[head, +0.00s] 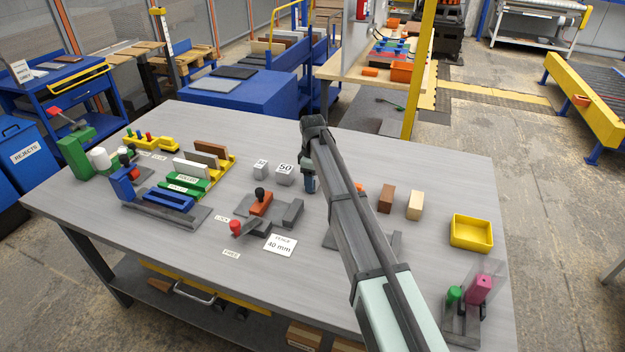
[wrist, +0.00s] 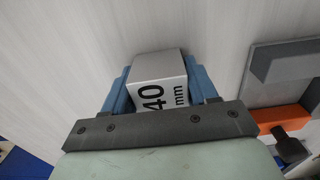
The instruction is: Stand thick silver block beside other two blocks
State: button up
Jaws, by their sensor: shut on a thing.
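My gripper (wrist: 157,88) is shut on a silver block (wrist: 158,66) marked "40 mm", with a blue finger on each side of it. In the head view one blue finger of my gripper (head: 310,184) shows under the arm; the held block is hidden there. A silver block marked "50" (head: 285,176) stands just left of my gripper. A smaller silver block (head: 261,168) stands left of that one, with a small gap. I cannot tell whether the held block touches the table.
A clamp fixture with an orange part (head: 261,204) and a card reading "40 mm" (head: 281,244) lie in front. A brown block (head: 386,198), a cream block (head: 415,205) and a yellow tray (head: 471,233) are to the right. The table (head: 300,130) behind the silver blocks is clear.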

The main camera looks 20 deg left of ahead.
jog(key=o, duration=1.3)
jog(key=shift+f, duration=0.1)
notch_tip(320, 180, up, 12)
jog(key=shift+r, duration=0.15)
